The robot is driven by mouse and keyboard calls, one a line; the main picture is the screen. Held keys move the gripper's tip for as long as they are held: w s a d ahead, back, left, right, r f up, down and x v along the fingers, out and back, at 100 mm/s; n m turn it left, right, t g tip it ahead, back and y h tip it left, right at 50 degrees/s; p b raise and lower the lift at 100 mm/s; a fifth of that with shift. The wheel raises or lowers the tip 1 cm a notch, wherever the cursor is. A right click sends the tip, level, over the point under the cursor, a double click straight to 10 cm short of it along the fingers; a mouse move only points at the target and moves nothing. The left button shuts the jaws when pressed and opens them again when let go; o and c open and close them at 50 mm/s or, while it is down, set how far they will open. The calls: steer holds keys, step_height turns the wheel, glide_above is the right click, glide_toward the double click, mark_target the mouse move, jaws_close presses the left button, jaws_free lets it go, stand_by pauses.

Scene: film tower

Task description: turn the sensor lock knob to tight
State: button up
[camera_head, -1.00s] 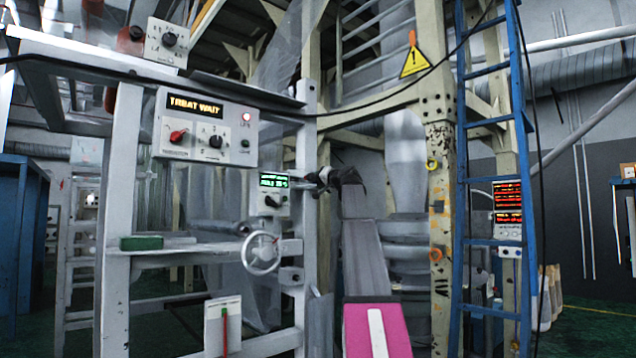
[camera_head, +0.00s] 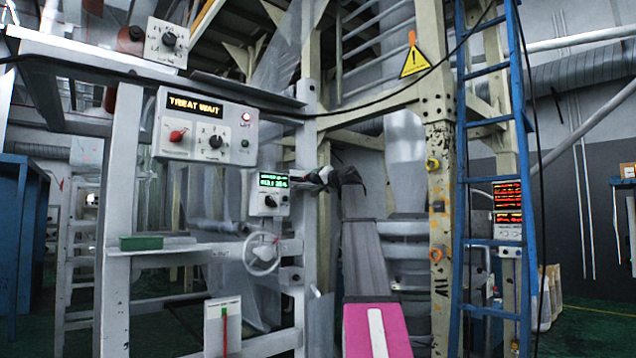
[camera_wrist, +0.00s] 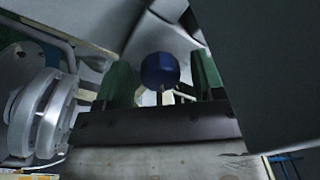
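A round, faceted blue knob (camera_wrist: 160,70) shows in the middle of the wrist view. I take it for the sensor lock knob, but no label or tight mark is readable. My gripper's (camera_wrist: 163,78) two green fingers stand on either side of the knob, apart, with narrow gaps visible. I cannot tell whether either finger touches it. In the head view my dark gripper (camera_head: 320,178) is at the right post of the grey frame, just right of a small box with a green display (camera_head: 272,182). I cannot make out the blue knob there.
A white handwheel (camera_head: 262,253) is below the box; a round pale wheel (camera_wrist: 40,112) is left in the wrist view. A panel reading "TREAT WAIT" (camera_head: 205,127) hangs upper left. A blue ladder (camera_head: 463,210) and yellow-cream post (camera_head: 440,220) stand right. A large grey surface (camera_wrist: 270,70) fills the wrist view's right.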

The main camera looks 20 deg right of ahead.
steer(key=v, duration=1)
steer(key=shift+s, duration=0.4)
steer(key=shift+d, duration=0.15)
